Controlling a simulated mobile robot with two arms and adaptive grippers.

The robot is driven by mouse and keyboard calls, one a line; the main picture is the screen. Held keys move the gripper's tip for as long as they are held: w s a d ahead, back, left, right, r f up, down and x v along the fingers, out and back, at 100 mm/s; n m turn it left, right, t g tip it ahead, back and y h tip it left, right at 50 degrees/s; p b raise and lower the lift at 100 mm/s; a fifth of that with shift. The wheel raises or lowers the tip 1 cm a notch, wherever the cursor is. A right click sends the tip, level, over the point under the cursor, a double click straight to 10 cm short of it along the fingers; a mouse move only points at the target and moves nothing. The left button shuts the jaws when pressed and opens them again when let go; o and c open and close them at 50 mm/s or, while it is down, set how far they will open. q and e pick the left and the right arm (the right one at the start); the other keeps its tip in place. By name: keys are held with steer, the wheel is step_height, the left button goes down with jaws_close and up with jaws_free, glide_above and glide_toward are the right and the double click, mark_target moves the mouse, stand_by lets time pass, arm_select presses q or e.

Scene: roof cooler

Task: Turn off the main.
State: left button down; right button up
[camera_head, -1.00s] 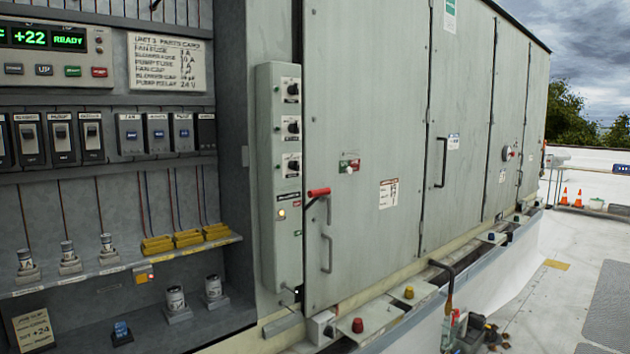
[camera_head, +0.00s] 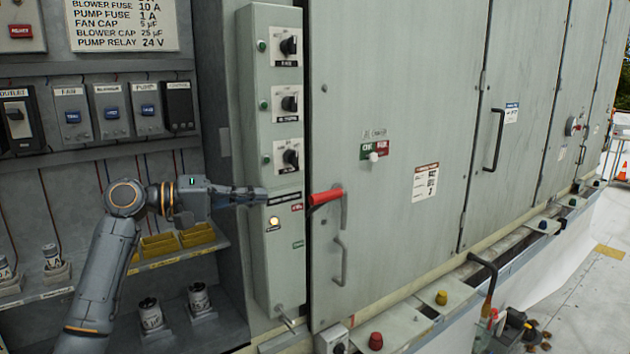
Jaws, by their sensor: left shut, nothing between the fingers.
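A red-handled lever (camera_head: 325,197) sticks out at the right edge of the narrow control column (camera_head: 262,250), in front of the cabinet door. Its red grip lies nearly level. I take it for the main switch, though its label is too small to read. A small red label and a green label sit on the column beside and below it. A lit yellowish lamp (camera_head: 274,222) is on the column. My left gripper (camera_head: 262,195) is shut and empty at the column's face, just left of the red grip and apart from it. My right gripper is not in view.
Three rotary knobs (camera_head: 290,103) sit above on the column. A grey door handle (camera_head: 340,262) hangs below the lever. An open bay with relays (camera_head: 72,116), yellow blocks (camera_head: 160,245) and capacitors (camera_head: 150,314) is at left. A ledge with coloured caps (camera_head: 376,341) runs along the bottom.

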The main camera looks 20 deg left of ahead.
arm_select(q)
steer(key=p+x, duration=0.1)
steer(key=x, duration=0.1)
steer(key=p+x, duration=0.1)
steer(key=x, duration=0.2)
steer(key=r+p+x, duration=0.1)
steer(key=p+x, duration=0.1)
steer(key=x, duration=0.1)
steer(key=shift+d+r, duration=0.1)
steer(key=shift+d, duration=0.3)
steer(key=shift+w+d+f, duration=0.2)
steer(key=shift+w+d, duration=0.1)
steer(key=shift+d, duration=0.1)
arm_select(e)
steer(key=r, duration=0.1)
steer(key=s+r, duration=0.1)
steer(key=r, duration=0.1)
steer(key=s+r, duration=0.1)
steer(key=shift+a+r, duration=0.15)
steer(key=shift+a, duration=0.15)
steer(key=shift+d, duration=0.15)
arm_select(q)
steer(key=shift+f, duration=0.1)
